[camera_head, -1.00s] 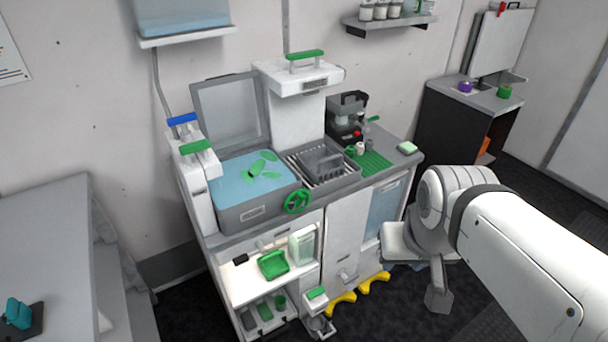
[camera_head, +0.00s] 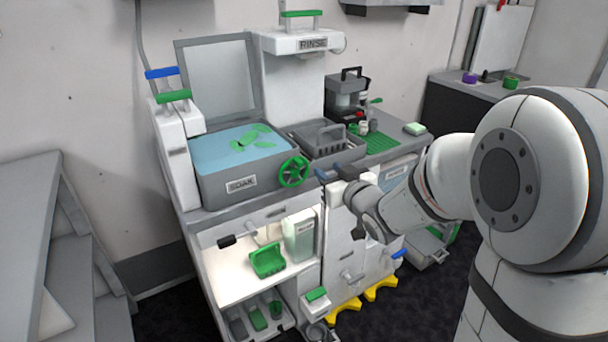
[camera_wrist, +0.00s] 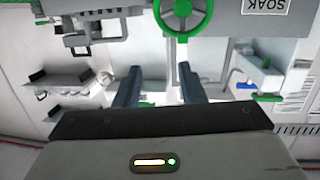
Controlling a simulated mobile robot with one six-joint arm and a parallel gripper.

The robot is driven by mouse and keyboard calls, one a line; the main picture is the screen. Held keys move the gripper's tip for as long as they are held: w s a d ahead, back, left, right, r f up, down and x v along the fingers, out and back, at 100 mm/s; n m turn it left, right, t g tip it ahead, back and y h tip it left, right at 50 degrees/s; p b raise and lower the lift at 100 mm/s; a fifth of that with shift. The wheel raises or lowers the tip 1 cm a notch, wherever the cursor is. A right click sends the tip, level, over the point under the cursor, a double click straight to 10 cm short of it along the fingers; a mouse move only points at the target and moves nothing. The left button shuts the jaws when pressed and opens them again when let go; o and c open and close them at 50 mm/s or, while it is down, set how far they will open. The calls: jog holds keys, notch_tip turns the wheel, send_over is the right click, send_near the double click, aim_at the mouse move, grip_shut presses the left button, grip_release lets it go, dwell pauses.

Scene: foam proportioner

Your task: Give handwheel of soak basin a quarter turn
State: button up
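The green handwheel (camera_head: 293,171) sits on the front right of the grey soak basin (camera_head: 222,189), which carries a SOAK label and holds blue water with green leaf-like pieces. In the wrist view the handwheel (camera_wrist: 183,14) is at the top edge, partly cut off, beyond the fingertips and a little right of the gap between them. The soak basin (camera_wrist: 225,22) also shows there, its label upside down. My gripper (camera_head: 326,173) is just right of the handwheel in the head view, apart from it as far as I can tell. In the wrist view my gripper (camera_wrist: 157,72) has its fingers spread and nothing between them.
A grey rack tray (camera_head: 322,142) is right of the basin, with a green mat (camera_head: 390,148) and a small machine (camera_head: 347,95) beyond. Blue and green levers (camera_head: 174,96) stand left. A lit shelf with a green caddy (camera_head: 267,262) lies below.

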aim_at(302, 164)
jog(key=w+a, duration=0.2)
jog(key=w+a+f+y, duration=0.1)
jog(key=w+a, duration=0.1)
jog(key=w+a+f+n+y, duration=0.1)
jog(key=w+a, duration=0.1)
jog(key=a, duration=0.1)
jog(key=shift+w+b, duration=0.35)
jog(key=shift+b, duration=0.05)
jog(key=shift+c, duration=0.3)
jog(key=shift+f, duration=0.1)
grip_shut()
